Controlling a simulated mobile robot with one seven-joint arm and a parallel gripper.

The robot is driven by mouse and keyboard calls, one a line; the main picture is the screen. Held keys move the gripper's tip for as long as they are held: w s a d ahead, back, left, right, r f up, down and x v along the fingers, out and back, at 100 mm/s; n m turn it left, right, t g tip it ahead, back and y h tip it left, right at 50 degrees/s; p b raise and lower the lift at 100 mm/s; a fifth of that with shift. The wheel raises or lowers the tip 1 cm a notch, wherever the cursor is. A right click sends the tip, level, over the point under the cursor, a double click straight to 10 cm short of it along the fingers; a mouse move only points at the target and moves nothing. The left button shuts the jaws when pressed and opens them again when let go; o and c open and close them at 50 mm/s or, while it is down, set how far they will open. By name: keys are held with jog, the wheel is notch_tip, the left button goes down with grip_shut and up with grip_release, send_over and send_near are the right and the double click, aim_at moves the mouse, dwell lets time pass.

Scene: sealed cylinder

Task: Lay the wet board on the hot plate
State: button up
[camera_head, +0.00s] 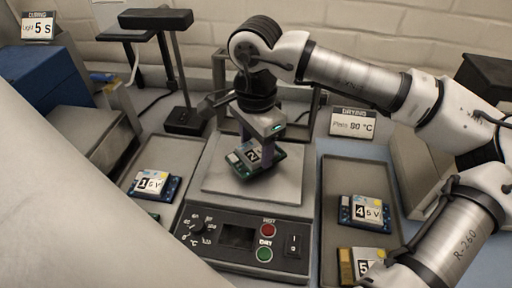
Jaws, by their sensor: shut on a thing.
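The hot plate (215,179) is a flat grey square slab behind a dark control panel (243,242). A green circuit board (268,168), with a light block marked 2 on it, is over the middle of the plate. My gripper (258,150) points down from above and is shut on this board. The board is tilted. I cannot tell whether its lower edge touches the plate. The gripper's fingers hide part of the board.
A left tray (187,217) holds a blue board (155,185) marked 1. A right tray (335,220) holds boards marked 4 (364,214) and 5 (362,268). A drying sign (352,123) and a black lamp stand (184,119) stand behind. My arm spans the right side.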

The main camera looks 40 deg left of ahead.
aim_at(256, 150)
jog(key=shift+f, duration=0.95)
jog(key=shift+f, duration=0.2)
jog(key=o, duration=1)
jog(key=shift+o, duration=0.2)
jog(key=shift+r, duration=0.1)
jog(key=shift+r, duration=0.65)
notch_tip(256, 150, up, 11)
jog(key=b, duration=0.2)
